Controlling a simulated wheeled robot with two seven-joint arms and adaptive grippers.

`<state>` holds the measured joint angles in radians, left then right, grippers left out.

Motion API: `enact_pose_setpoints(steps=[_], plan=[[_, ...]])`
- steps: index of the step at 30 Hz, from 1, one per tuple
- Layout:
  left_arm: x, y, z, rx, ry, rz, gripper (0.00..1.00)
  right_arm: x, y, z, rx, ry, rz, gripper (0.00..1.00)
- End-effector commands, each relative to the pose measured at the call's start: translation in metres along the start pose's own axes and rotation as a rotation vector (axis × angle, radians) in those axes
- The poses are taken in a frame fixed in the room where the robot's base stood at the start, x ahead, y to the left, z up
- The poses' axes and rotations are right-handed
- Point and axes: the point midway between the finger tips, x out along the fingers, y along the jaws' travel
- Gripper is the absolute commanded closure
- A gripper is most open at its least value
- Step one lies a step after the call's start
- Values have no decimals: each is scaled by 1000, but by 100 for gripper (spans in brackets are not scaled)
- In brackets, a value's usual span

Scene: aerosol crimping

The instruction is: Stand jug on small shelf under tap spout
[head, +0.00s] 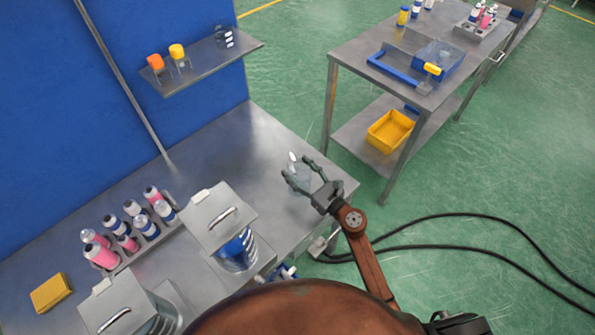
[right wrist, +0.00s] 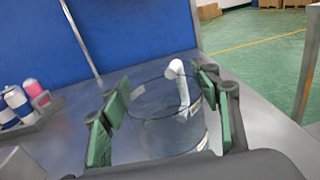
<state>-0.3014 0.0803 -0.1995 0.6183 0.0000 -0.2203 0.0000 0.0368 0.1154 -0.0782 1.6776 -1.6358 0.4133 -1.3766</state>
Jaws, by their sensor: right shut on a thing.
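The jug (head: 303,181) is a clear, see-through vessel with a white handle. It is above the right part of the steel bench; whether it touches the bench is unclear. My right gripper (head: 298,168) is shut on it. In the right wrist view the jug (right wrist: 158,128) looks upright between the green finger pads, its round rim and white handle showing. A blue and white tap (head: 284,272) shows at the front of the steel tank (head: 238,258); its spout is mostly hidden. A small grey plate (head: 318,246) juts from the bench's front edge, perhaps the small shelf. My left gripper is out of view.
A rack (head: 140,248) of pink and blue bottles and a yellow block (head: 51,292) are on the bench (head: 225,160). A second lidded tank (head: 118,308) stands at the front left. A wall shelf (head: 205,65) hangs behind. The bench's back right is clear.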

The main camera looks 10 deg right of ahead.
Motion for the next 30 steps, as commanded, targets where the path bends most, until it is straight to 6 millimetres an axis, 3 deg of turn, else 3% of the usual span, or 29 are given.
enact_pose_setpoints(steps=[13,14,21,30], plan=[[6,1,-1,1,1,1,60,0,0,-7,-1,-1,0,84],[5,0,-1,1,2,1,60,0,0,-6,-1,-1,0,42],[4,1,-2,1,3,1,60,0,0,-5,-1,-1,0,26],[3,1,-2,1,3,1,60,0,0,-4,-1,-2,0,26]])
